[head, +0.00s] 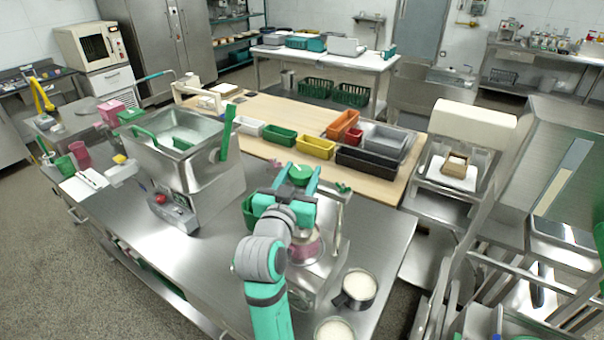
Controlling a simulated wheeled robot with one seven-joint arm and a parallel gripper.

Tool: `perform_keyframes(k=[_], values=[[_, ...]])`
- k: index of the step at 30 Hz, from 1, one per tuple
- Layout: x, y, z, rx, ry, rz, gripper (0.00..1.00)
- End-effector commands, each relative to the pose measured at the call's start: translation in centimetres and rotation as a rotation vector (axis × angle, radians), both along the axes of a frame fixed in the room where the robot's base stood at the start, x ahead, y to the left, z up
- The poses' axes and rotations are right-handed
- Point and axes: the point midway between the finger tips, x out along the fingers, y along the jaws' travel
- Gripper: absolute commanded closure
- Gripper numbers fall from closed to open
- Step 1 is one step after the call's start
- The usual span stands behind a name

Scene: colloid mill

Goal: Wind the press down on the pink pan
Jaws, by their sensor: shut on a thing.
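The press (338,222) is a steel frame on the steel bench, right of the mill, and my arm hides much of it. The pink pan (310,249) shows low in the press, partly covered by my arm. My gripper (299,177) is at the top of the press, its two teal fingers on either side of the green round handle (300,174). The fingers are shut on this handle. How far the press stands above the pan is hidden.
The steel mill (180,140) with green handles stands to the left. Two pots of white contents (358,288) stand at the bench's front right. Colored bins (318,147) line the wooden table behind. The bench's front left (205,265) is clear.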

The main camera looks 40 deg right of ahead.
Motion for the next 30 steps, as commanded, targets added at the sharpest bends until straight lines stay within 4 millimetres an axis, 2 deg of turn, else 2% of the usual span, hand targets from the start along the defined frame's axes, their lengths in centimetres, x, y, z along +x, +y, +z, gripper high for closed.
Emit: perform_keyframes(k=[18,30], values=[[0.07,0.13,-0.06,0.002,0.002,-0.423,0.76],[-0.03,0.03,-0.13,0.002,0.002,-0.534,0.76]])
